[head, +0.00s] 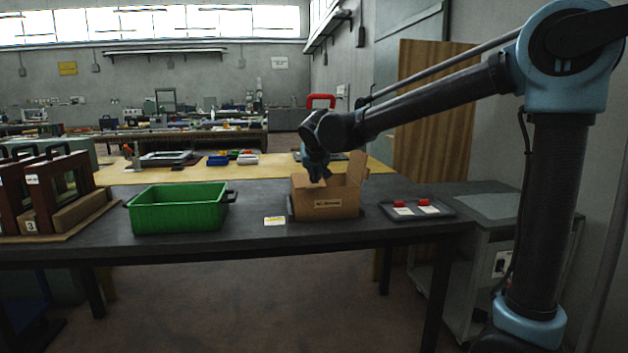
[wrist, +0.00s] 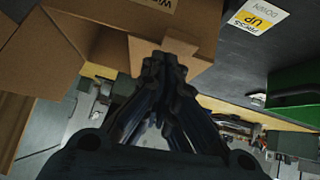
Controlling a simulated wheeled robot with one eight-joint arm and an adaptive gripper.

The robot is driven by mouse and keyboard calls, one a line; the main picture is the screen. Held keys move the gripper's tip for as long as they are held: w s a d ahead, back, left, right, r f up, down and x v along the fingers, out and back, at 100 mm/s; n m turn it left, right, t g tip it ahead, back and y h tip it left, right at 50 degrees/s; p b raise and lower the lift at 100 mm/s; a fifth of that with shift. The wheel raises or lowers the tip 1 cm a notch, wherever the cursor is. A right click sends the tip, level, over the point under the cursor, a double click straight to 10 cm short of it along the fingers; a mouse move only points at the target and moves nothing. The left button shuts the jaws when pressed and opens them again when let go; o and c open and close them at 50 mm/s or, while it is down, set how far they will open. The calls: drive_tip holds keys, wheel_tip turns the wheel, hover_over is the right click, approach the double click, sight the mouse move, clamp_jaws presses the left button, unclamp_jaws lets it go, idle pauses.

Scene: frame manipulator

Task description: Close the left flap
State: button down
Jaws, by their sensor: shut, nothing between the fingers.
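An open brown cardboard box (head: 335,207) stands on the dark table in the head view. Its right flap (head: 357,168) stands up; it looks large at the left of the wrist view (wrist: 38,75). A lighter brown panel, apparently the left flap (wrist: 203,42), shows at the fingertips in the wrist view. My gripper (head: 317,178) is over the left part of the box, pointing down. In the wrist view my gripper (wrist: 163,62) has its fingertips together and empty, overlapping that panel. I cannot tell whether they touch it. The arm hides part of the box opening.
A green bin (head: 178,210) stands left of the box, with a small yellow-and-white label (head: 274,221) between them. A dark tray (head: 440,208) with two red items lies to the right. Dark red frames (head: 75,180) stand at the far left.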

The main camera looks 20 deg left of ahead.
drive_tip(key=shift+r, duration=0.8)
wheel_tip(320, 180, up, 3)
drive_tip(key=shift+f, duration=0.15)
drive_tip(key=d+v, duration=0.1)
drive_tip(key=v, duration=0.9)
drive_tip(key=d+f+m+g+h, duration=0.1)
drive_tip(key=d+f, duration=0.4)
drive_tip(key=d, duration=0.6)
drive_tip(key=d+f+m+g+h, duration=0.15)
drive_tip(key=d+f, duration=0.25)
drive_tip(key=d, duration=0.8)
drive_tip(key=d+f+m+h, duration=0.1)
drive_tip(key=d+f, duration=0.4)
drive_tip(key=d, duration=0.6)
drive_tip(key=s+d+f+m+g, duration=0.1)
drive_tip(key=s+d+f+g, duration=0.1)
drive_tip(key=s+d+f, duration=0.5)
drive_tip(key=s+d+f+m+g, duration=0.1)
drive_tip(key=s+d+f, duration=0.7)
drive_tip(key=s+f, duration=0.3)
drive_tip(key=shift+s+f+g, duration=0.35)
drive_tip(key=shift+f, duration=0.5)
